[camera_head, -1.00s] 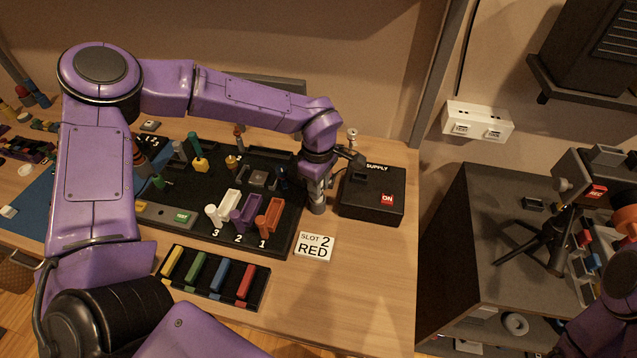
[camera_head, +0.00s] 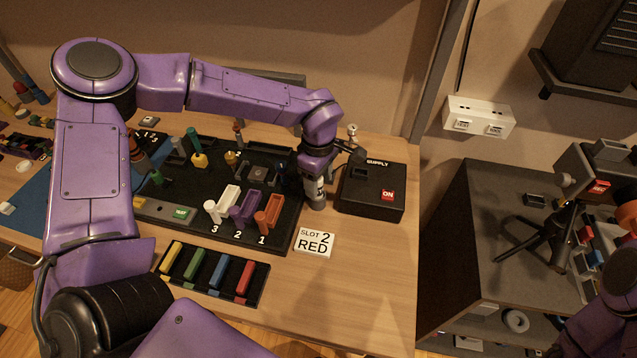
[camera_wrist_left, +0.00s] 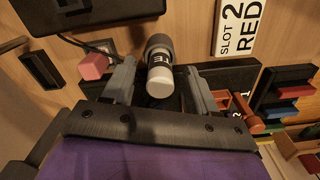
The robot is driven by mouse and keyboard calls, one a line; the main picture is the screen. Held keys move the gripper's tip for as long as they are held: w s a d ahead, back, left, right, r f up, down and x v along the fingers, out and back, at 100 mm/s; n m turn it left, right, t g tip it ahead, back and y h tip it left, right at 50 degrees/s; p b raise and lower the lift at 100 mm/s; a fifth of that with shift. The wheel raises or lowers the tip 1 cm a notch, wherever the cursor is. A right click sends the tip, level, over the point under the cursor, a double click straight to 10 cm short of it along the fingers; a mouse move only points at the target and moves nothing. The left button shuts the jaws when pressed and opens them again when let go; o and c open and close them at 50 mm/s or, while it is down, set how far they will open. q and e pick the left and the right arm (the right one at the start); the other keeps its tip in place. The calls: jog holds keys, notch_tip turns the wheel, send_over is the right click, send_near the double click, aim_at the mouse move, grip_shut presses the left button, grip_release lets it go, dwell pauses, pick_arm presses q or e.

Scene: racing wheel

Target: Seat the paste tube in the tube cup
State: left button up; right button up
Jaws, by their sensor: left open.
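The paste tube (camera_head: 314,187), pale with a dark-marked label, stands about upright beside the supply box in the head view. Its lower end meets a dark grey round part (camera_head: 318,205), which looks like the tube cup; how deep it sits I cannot tell. In the left wrist view the tube (camera_wrist_left: 160,78) points its pale end at the camera, with the dark grey ring (camera_wrist_left: 159,42) around its far end. My left gripper (camera_wrist_left: 161,88) is open, its fingers on either side of the tube with visible gaps. My right gripper is out of view.
The black supply box (camera_head: 372,192) stands just right of the tube. The black board (camera_head: 280,228) with coloured slots lies to its left. A SLOT 2 RED card (camera_head: 314,242) and a tray of coloured bars (camera_head: 254,304) lie nearer. The front right tabletop is clear.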

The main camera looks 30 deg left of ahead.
pick_arm(q)
notch_tip(320, 180, up, 9)
jog(key=shift+b, duration=0.4)
